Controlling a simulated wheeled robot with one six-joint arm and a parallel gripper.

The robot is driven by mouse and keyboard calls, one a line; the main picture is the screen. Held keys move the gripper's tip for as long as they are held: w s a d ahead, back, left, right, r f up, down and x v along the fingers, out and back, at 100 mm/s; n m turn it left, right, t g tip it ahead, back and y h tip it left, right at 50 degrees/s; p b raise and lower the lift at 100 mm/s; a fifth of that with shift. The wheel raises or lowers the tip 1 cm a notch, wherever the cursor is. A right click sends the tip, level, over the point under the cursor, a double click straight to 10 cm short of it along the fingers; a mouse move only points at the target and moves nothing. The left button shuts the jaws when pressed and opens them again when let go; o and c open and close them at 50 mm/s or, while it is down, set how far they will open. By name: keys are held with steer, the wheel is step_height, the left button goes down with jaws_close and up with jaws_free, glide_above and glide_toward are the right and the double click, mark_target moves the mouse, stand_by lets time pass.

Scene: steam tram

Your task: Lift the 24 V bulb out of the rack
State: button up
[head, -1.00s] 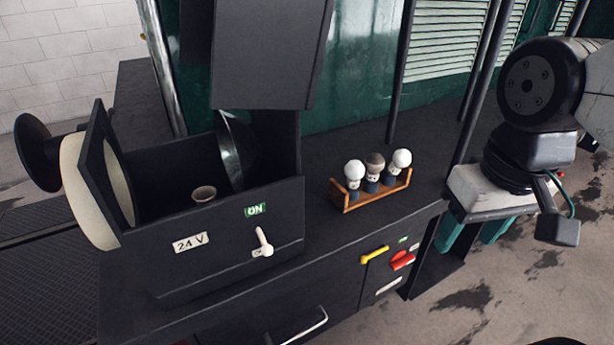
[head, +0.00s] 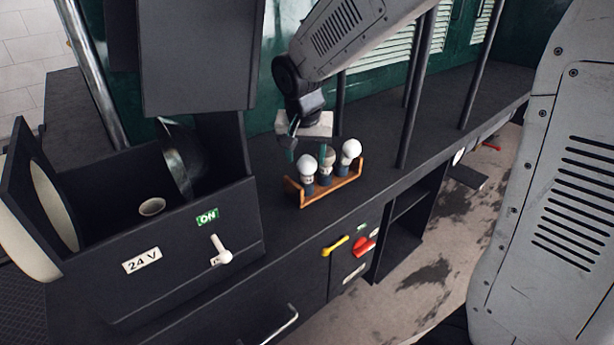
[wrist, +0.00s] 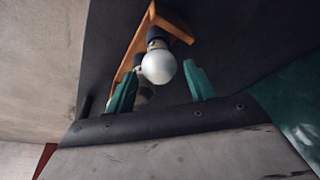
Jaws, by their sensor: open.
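A wooden bulb rack (head: 337,192) stands on the dark ledge with three bulbs upright in it: a pale left bulb (head: 307,166), a darker middle bulb (head: 327,160) and a white right bulb (head: 350,151). I cannot read their voltage marks, so I cannot tell which is 24 V. My gripper (head: 308,154) is open just behind and above the left part of the rack, with teal fingers pointing down. In the wrist view, a white bulb (wrist: 158,67) shows between the fingertips of my gripper (wrist: 160,82). Another bulb (wrist: 143,95) is partly hidden. Contact is not visible.
An open black lamp box (head: 190,232) labelled 24 V stands left of the rack, with a white lever (head: 221,250) under an ON sign. Upright posts (head: 412,95) rise right of the rack.

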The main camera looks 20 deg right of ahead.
mark_target(307, 170)
steer(key=x, duration=0.6)
steer(key=shift+w+d+f, duration=0.15)
steer(key=shift+d+f, duration=0.05)
steer(key=shift+c, duration=0.2)
steer(key=c, duration=0.7)
